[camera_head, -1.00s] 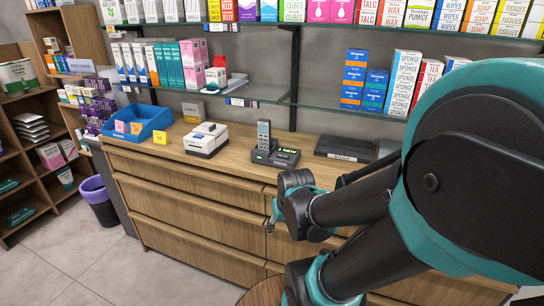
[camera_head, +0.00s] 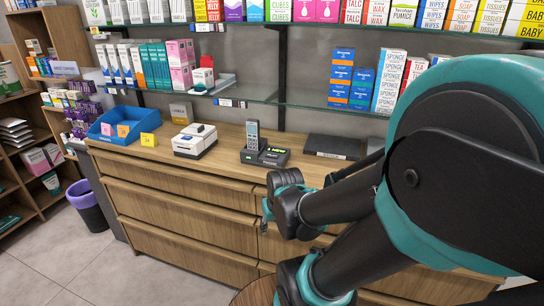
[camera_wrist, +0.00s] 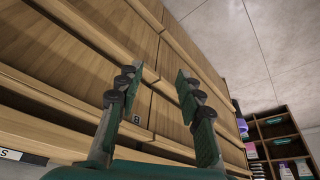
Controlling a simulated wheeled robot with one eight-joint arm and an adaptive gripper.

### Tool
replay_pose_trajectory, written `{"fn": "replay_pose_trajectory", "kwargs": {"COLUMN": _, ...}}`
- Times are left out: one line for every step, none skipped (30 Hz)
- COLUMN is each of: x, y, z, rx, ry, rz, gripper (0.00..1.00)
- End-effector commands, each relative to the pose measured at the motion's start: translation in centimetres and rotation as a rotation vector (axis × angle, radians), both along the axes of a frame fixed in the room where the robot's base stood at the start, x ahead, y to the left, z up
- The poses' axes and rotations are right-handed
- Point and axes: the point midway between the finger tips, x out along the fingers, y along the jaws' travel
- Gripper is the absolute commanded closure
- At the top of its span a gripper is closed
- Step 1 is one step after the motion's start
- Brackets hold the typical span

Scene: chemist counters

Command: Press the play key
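A dark phone base with an answering machine (camera_head: 272,158) stands on the wooden counter, with a grey cordless handset (camera_head: 252,135) upright in its left part. A small green-lit display shows on the base; its text and the separate keys are too small to read. My gripper (camera_head: 267,210) is in front of the counter, lower than the top and apart from the phone; my arm partly hides it. In the wrist view my gripper (camera_wrist: 158,95) has its two fingers apart with nothing between them, facing the drawer fronts (camera_wrist: 75,50). The phone does not show there.
A white device (camera_head: 195,140), a yellow tag (camera_head: 149,140) and a blue tray (camera_head: 113,128) stand left of the phone. A flat black box (camera_head: 334,146) lies to its right. A glass shelf (camera_head: 255,93) with boxes hangs above. A purple-rimmed bin (camera_head: 86,203) is on the floor.

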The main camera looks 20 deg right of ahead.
Motion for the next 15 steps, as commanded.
{"fn": "replay_pose_trajectory", "kwargs": {"x": 0.0, "y": 0.0, "z": 0.0, "rx": 0.0, "ry": 0.0, "rz": 0.0, "gripper": 0.73}}
{"fn": "replay_pose_trajectory", "kwargs": {"x": 0.0, "y": 0.0, "z": 0.0, "rx": 0.0, "ry": 0.0, "rz": 0.0, "gripper": 0.77}}
{"fn": "replay_pose_trajectory", "kwargs": {"x": 0.0, "y": 0.0, "z": 0.0, "rx": 0.0, "ry": 0.0, "rz": 0.0, "gripper": 0.82}}
{"fn": "replay_pose_trajectory", "kwargs": {"x": 0.0, "y": 0.0, "z": 0.0, "rx": 0.0, "ry": 0.0, "rz": 0.0, "gripper": 0.86}}
{"fn": "replay_pose_trajectory", "kwargs": {"x": 0.01, "y": 0.0, "z": 0.0, "rx": 0.0, "ry": 0.0, "rz": 0.0, "gripper": 0.89}}
{"fn": "replay_pose_trajectory", "kwargs": {"x": 0.01, "y": 0.0, "z": 0.0, "rx": 0.0, "ry": 0.0, "rz": 0.0, "gripper": 0.94}}
{"fn": "replay_pose_trajectory", "kwargs": {"x": 0.0, "y": 0.0, "z": 0.0, "rx": 0.0, "ry": 0.0, "rz": 0.0, "gripper": 0.98}}
{"fn": "replay_pose_trajectory", "kwargs": {"x": 0.0, "y": 0.0, "z": 0.0, "rx": 0.0, "ry": 0.0, "rz": 0.0, "gripper": 1.0}}
{"fn": "replay_pose_trajectory", "kwargs": {"x": 0.0, "y": 0.0, "z": 0.0, "rx": 0.0, "ry": 0.0, "rz": 0.0, "gripper": 1.0}}
{"fn": "replay_pose_trajectory", "kwargs": {"x": 0.0, "y": 0.0, "z": 0.0, "rx": 0.0, "ry": 0.0, "rz": 0.0, "gripper": 1.0}}
{"fn": "replay_pose_trajectory", "kwargs": {"x": 0.0, "y": 0.0, "z": 0.0, "rx": 0.0, "ry": 0.0, "rz": 0.0, "gripper": 1.0}}
{"fn": "replay_pose_trajectory", "kwargs": {"x": 0.0, "y": 0.0, "z": 0.0, "rx": 0.0, "ry": 0.0, "rz": 0.0, "gripper": 1.0}}
{"fn": "replay_pose_trajectory", "kwargs": {"x": 0.0, "y": 0.0, "z": 0.0, "rx": 0.0, "ry": 0.0, "rz": 0.0, "gripper": 1.0}}
{"fn": "replay_pose_trajectory", "kwargs": {"x": 0.0, "y": 0.0, "z": 0.0, "rx": 0.0, "ry": 0.0, "rz": 0.0, "gripper": 1.0}}
{"fn": "replay_pose_trajectory", "kwargs": {"x": 0.0, "y": 0.0, "z": 0.0, "rx": 0.0, "ry": 0.0, "rz": 0.0, "gripper": 1.0}}
